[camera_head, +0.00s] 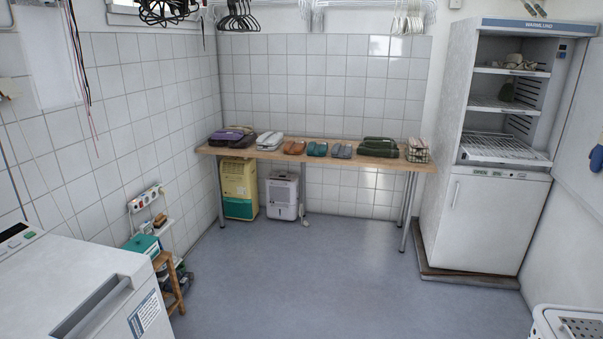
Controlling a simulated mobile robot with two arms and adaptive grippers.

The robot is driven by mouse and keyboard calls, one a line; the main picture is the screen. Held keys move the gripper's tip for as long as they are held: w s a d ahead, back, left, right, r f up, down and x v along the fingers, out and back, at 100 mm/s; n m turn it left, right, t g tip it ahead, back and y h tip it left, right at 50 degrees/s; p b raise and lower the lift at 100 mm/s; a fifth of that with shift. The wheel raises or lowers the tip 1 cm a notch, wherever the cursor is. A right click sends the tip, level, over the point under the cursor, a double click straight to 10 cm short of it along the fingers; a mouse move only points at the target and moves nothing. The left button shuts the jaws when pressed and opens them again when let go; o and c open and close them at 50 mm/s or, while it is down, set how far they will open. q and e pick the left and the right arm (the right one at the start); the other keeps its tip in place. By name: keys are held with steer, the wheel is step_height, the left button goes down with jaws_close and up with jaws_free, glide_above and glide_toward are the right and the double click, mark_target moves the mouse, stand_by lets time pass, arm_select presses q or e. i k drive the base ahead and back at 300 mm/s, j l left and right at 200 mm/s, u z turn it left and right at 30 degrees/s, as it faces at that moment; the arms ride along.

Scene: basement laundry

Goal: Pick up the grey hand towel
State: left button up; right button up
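A long wooden-topped table (224,150) stands against the far tiled wall with several folded or rolled cloth-like items on it. A small grey item (341,151) lies right of the middle, beside a teal one (317,149). A larger light grey-white folded item (270,140) lies nearer the left end. Either could be the grey hand towel; at this distance I cannot tell which. Neither of my grippers is in view.
Orange-brown (294,147), dark green (379,146) and purple-black (232,136) items and a wire basket (418,150) share the table. The grey floor (330,270) is open up to it. A white machine (75,290), wooden stool (170,283) and tall cabinet (485,215) flank it.

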mark_target(337, 151)
steer(key=i+z, duration=0.2)
steer(key=i, duration=0.7)
steer(key=i+j+z, duration=0.2)
steer(key=i, duration=0.7)
steer(key=i+u, duration=0.15)
steer(key=i, duration=1.65)
